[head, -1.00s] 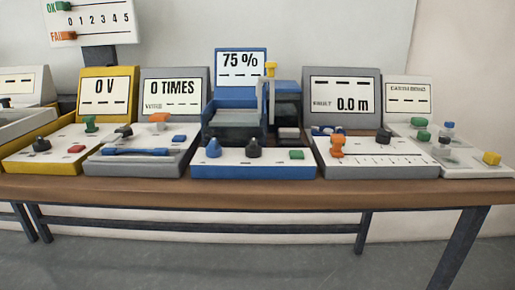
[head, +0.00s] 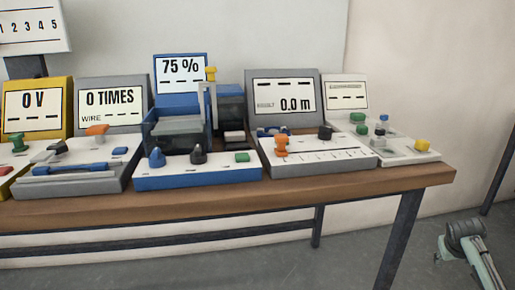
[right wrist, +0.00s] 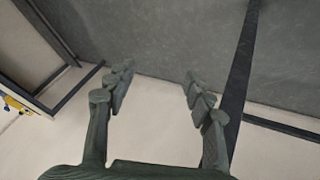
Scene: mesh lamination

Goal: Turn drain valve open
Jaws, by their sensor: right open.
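No part is labelled clearly enough to tell which is the drain valve. The blue station (head: 200,174) reads 75 % and has a clear tank. A yellow knob (head: 210,73) tops the grey post beside the tank. A blue knob (head: 157,157), a black knob (head: 198,155) and a green button (head: 242,157) sit on its front panel. My right gripper (right wrist: 158,80) is open and empty in the right wrist view, over the floor and away from the stations. Part of my right arm shows at the lower right of the head view. My left gripper is out of view.
A grey station (head: 315,158) reading 0.0 m and a small white station (head: 400,150) with a yellow knob (head: 422,146) stand to the right. Grey and yellow stations stand to the left. The wooden table (head: 300,188) has a narrow bare front strip. Floor in front is clear.

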